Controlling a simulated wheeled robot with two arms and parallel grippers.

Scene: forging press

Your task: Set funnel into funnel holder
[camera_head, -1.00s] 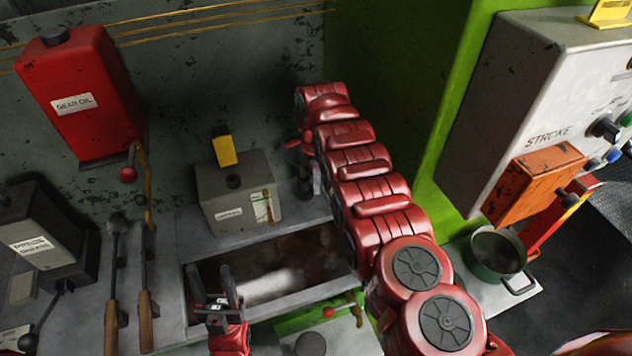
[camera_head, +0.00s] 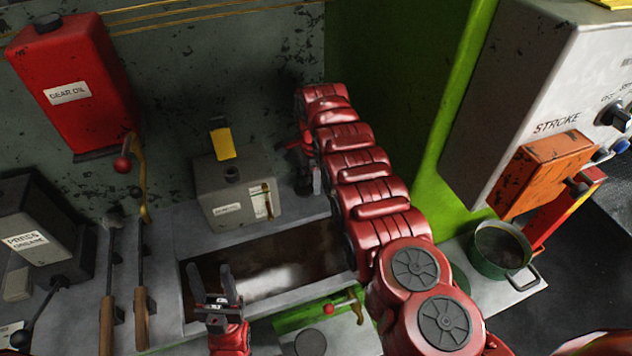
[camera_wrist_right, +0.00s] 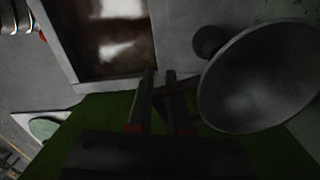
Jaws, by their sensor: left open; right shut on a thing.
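In the right wrist view a wide grey cone, the funnel (camera_wrist_right: 262,80), fills the right side with its broad mouth showing. My right gripper (camera_wrist_right: 163,88) is shut on a thin dark part beside it, apparently the funnel's handle. In the head view my right gripper (camera_head: 306,172) is at the end of the red arm, right of the grey box; the funnel is hidden there. A dark round piece (camera_wrist_right: 207,41) shows beside the funnel rim; I cannot tell if it is the funnel holder. My left gripper (camera_head: 217,287) is open and empty over the trough's front left.
The recessed trough (camera_head: 188,300) lies below the grey box (camera_head: 218,188). A red gear oil can (camera_head: 95,60) hangs at left, with wooden-handled tools (camera_head: 142,310) below.

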